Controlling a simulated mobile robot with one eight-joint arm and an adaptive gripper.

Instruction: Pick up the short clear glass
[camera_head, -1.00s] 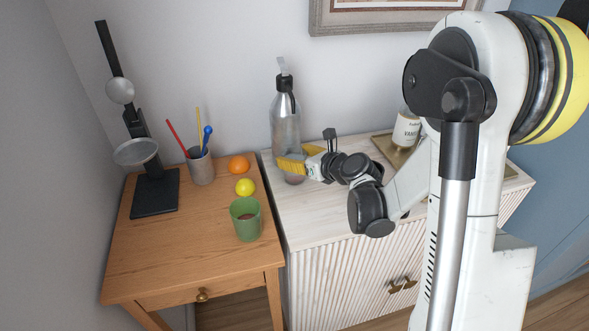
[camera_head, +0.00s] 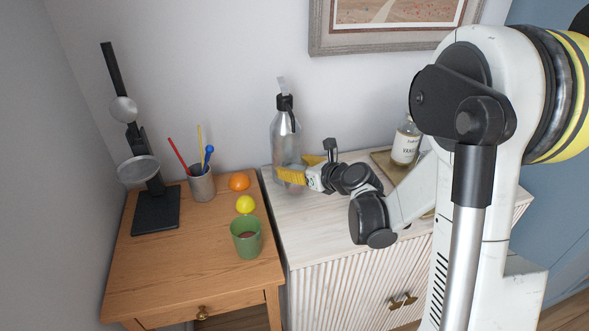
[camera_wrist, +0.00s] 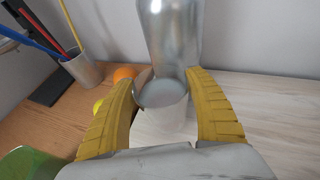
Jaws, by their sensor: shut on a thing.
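The short clear glass (camera_wrist: 163,110) is between the two yellow fingers of my gripper (camera_wrist: 165,108) in the wrist view, its round rim facing the camera. The fingers are closed against its sides. In the head view my gripper (camera_head: 296,175) is over the left end of the white cabinet, in front of the tall clear bottle; the fingers hide most of the glass there. I cannot tell whether the glass's base is clear of the cabinet top.
The bottle (camera_head: 285,138) with a black cap stands close behind my gripper. A wooden desk (camera_head: 170,265) at left holds a green cup (camera_head: 246,240), a yellow ball (camera_head: 245,204), an orange (camera_head: 239,182), a pen cup (camera_head: 202,187) and a black stand (camera_head: 155,211). A labelled jar (camera_head: 405,147) stands right.

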